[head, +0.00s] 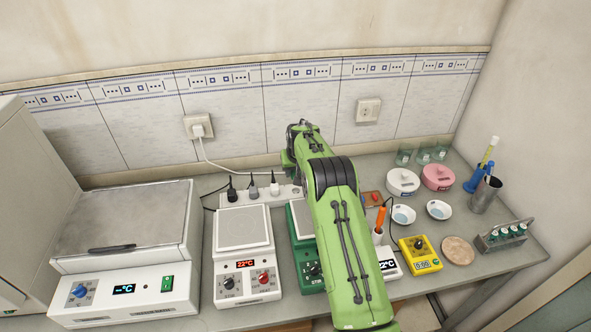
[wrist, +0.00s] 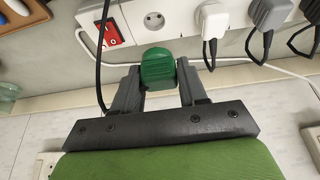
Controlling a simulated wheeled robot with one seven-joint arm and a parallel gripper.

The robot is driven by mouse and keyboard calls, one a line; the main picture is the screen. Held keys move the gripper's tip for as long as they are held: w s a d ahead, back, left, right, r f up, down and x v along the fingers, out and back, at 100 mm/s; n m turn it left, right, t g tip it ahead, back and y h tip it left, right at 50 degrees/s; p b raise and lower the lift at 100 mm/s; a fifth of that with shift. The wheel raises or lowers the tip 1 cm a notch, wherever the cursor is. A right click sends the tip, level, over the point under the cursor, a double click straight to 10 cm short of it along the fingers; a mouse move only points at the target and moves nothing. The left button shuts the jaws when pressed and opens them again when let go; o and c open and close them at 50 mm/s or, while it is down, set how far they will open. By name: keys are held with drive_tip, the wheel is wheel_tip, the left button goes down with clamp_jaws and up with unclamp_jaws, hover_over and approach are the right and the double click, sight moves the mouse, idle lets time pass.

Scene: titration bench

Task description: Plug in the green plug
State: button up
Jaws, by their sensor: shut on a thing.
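In the wrist view my gripper (wrist: 158,80) is shut on the green plug (wrist: 158,64), with one finger on each side of it. The plug is just beside the white power strip (wrist: 190,12), near an empty round socket (wrist: 153,20). A gap appears to lie between plug and socket, but its depth is hard to tell. In the head view the strip (head: 262,196) runs along the back of the bench.
White (wrist: 213,24), grey (wrist: 266,16) and black plugs fill neighbouring sockets. A red switch (wrist: 110,32) sits at the strip's end. A black cable (wrist: 101,60) hangs beside my gripper. Stirrer hotplates (head: 243,250) stand in front of the strip. A wall outlet (head: 368,110) is empty.

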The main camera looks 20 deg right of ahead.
drive_tip(key=shift+f+b, duration=1.4)
drive_tip(key=shift+f, duration=1.2)
drive_tip(key=shift+s+b, duration=0.1)
drive_tip(key=shift+b, duration=0.3)
drive_tip(key=shift+f+b, duration=0.4)
drive_tip(key=shift+f, duration=0.1)
drive_tip(key=o, duration=1.1)
drive_tip(key=v, duration=1.5)
drive_tip(key=shift+s+r, duration=0.15)
drive_tip(key=shift+r, duration=0.15)
